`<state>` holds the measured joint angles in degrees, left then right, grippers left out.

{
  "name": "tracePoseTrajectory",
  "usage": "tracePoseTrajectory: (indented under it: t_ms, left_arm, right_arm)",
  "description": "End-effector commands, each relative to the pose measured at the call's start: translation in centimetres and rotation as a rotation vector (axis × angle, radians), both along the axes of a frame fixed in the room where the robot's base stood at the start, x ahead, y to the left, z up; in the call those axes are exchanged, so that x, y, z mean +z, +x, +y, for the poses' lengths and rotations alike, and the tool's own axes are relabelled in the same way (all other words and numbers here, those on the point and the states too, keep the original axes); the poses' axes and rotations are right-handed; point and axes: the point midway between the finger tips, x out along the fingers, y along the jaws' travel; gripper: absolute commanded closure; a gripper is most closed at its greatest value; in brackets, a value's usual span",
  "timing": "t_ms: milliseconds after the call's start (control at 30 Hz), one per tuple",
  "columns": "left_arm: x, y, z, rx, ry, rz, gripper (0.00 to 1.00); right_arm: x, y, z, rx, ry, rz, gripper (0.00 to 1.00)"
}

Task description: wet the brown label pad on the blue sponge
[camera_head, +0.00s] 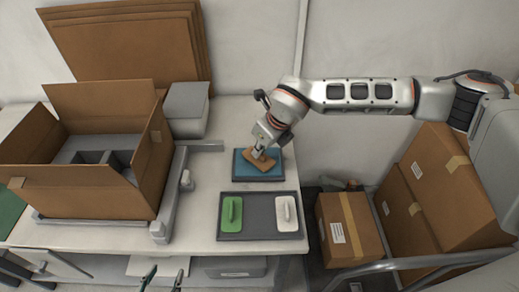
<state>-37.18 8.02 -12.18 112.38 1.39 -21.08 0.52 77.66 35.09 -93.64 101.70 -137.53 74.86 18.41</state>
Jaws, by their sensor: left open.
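The brown label pad (261,165) is over the blue sponge (270,176), which lies in a dark tray at the right of the white table. The pad looks slightly turned relative to the sponge and covers part of it. I cannot tell for sure whether its underside touches the sponge. My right gripper (259,150) comes down from above and is shut on the pad's top. My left gripper (167,271) shows only its fingertips at the bottom edge, apart and empty, by the table's front.
A grey tray (260,230) with a green pad (231,215) and a white pad (286,214) lies in front of the sponge. An open carton (90,190) stands at left, a grey box (187,108) behind. Closed cartons (350,228) stand right of the table.

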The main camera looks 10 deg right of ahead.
Motion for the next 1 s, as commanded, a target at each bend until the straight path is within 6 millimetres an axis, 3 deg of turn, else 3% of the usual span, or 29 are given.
tracePoseTrajectory:
  t_ms: [1000]
  left_arm:
    - [-0.82,-0.09,0.0,0.0,-0.001,0.002,0.53]
  right_arm:
    - [-0.98,0.01,-0.02,0.0,0.0,0.0,1.0]
